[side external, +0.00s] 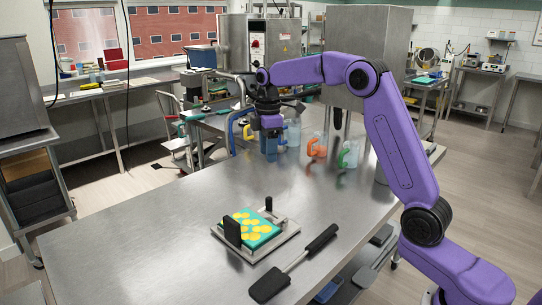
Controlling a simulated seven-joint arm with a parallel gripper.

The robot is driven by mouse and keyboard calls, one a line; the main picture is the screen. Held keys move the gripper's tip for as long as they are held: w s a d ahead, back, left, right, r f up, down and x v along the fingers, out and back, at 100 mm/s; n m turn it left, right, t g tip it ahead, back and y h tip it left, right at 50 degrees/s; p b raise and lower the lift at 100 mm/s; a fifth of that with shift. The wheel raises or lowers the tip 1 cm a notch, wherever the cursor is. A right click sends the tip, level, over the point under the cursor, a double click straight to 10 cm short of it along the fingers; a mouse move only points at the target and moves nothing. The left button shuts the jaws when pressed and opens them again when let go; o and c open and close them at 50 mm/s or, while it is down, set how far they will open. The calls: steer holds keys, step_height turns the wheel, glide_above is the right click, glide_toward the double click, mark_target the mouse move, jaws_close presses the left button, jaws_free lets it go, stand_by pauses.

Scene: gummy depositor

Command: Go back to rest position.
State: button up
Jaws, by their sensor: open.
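My gripper (271,128) points down over the far part of the steel table (130,225), at the end of my purple arm. It is open, and I see nothing held in it. Blue containers stand right behind and below it, so its fingertips are hard to make out. Whether it touches them I cannot tell. On the near part of the table, a teal mold with yellow shapes (250,228) lies on a metal tray (262,252) with dark upright handles. My gripper is well away from the mold.
A black spatula (290,265) lies right of the tray. A clear blue container (292,132) stands close by. The table's left part is clear.

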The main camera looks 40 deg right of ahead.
steer(key=s+a, duration=0.6)
steer(key=s, duration=0.3)
steer(key=s+a, duration=0.7)
steer(key=s, duration=0.3)
steer(key=s+d+f, duration=0.2)
steer(key=s+f, duration=0.1)
steer(key=s, duration=0.7)
steer(key=s+d+f, duration=0.1)
steer(key=s+f, duration=0.1)
steer(key=s, duration=0.9)
steer(key=shift+d+f, duration=0.35)
steer(key=shift+f, duration=0.05)
